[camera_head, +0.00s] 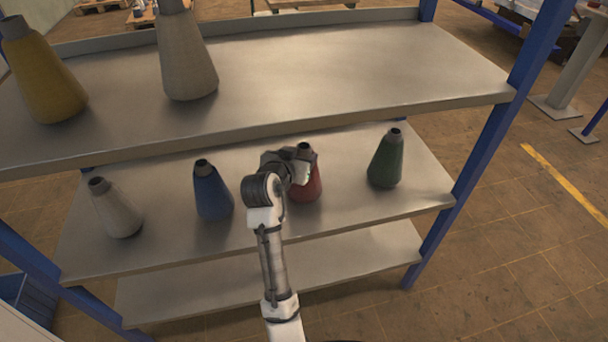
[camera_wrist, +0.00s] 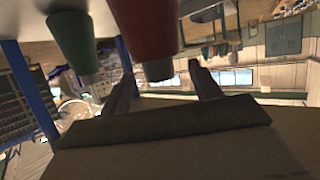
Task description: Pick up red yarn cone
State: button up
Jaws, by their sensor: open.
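The red yarn cone (camera_head: 309,188) stands on the middle shelf board, partly hidden behind my arm and gripper. In the wrist view, which is upside down, the red cone (camera_wrist: 148,28) hangs from the top edge with its dark neck pointing down. My gripper (camera_wrist: 165,82) is open and empty, with one finger on each side of the line to the neck. I cannot tell whether the neck is between the fingers or just beyond them. In the head view my gripper (camera_head: 300,168) is close by the cone's upper part.
A green cone (camera_head: 386,162) stands right of the red one and shows in the wrist view (camera_wrist: 74,42). A blue cone (camera_head: 212,194) and a white cone (camera_head: 118,212) stand left. Blue posts (camera_head: 490,150) bound the rack.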

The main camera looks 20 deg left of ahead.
aim_at(306, 147)
jog(key=x, duration=0.2)
jog(key=p+x, duration=0.2)
jog(key=x, duration=0.1)
jog(key=shift+w+d+r, duration=0.2)
jog(key=shift+w+r, duration=0.1)
jog(key=shift+w, duration=0.15)
jog(key=shift+w+f, duration=0.1)
jog(key=shift+w, duration=0.05)
grip_shut()
